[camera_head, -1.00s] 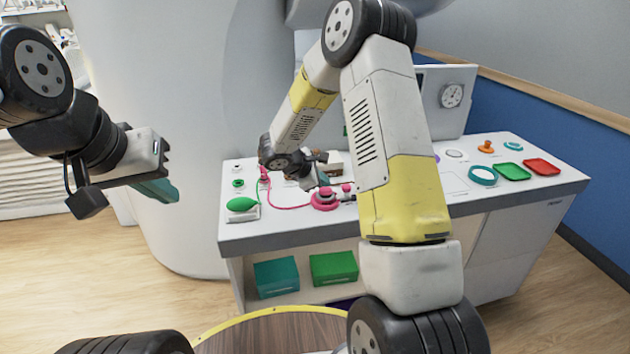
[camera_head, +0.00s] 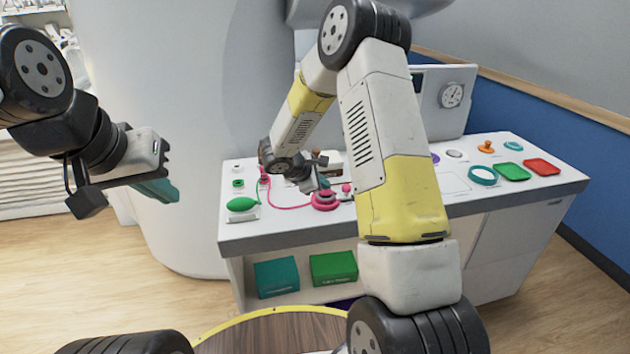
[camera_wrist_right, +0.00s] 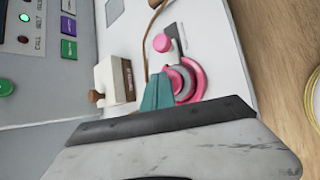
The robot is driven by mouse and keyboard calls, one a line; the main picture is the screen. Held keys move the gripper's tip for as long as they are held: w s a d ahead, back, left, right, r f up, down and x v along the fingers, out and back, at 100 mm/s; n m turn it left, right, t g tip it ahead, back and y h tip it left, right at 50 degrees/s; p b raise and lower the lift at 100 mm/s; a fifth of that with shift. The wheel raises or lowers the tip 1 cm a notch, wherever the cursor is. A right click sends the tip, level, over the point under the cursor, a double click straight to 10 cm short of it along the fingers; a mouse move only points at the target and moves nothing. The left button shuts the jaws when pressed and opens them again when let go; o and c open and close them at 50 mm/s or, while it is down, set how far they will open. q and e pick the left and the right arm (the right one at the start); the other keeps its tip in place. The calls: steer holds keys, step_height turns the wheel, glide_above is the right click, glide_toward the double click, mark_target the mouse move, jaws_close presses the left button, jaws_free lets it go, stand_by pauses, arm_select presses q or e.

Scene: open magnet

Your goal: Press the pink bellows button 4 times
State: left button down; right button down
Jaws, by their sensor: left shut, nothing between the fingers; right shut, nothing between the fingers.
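The pink bellows button (camera_head: 325,206) is a round, stepped pink piece on the white counter. In the right wrist view it shows as a pink ring (camera_wrist_right: 198,82) around a grey band, partly hidden by my fingers. My right gripper (camera_head: 325,184) is shut and empty, with its teal fingertips (camera_wrist_right: 162,84) right at the button. I cannot tell whether they touch it or how far it is pressed in. My left gripper (camera_head: 168,192) is shut and empty, held in the air left of the counter.
A small pink knob (camera_head: 347,188) stands beside the button. A green bulb (camera_head: 241,204) and a pink tube (camera_head: 290,207) lie to its left. A white box (camera_wrist_right: 115,82) is near my right fingers. Green (camera_head: 513,172) and red trays (camera_head: 542,166) are at the right.

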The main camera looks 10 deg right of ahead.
mark_target(323, 192)
steer(key=shift+f, duration=0.35)
steer(key=shift+r, duration=0.15)
stand_by(0.4)
steer(key=shift+r, duration=0.85)
steer(key=shift+r, duration=0.1)
steer(key=shift+r, duration=2.45)
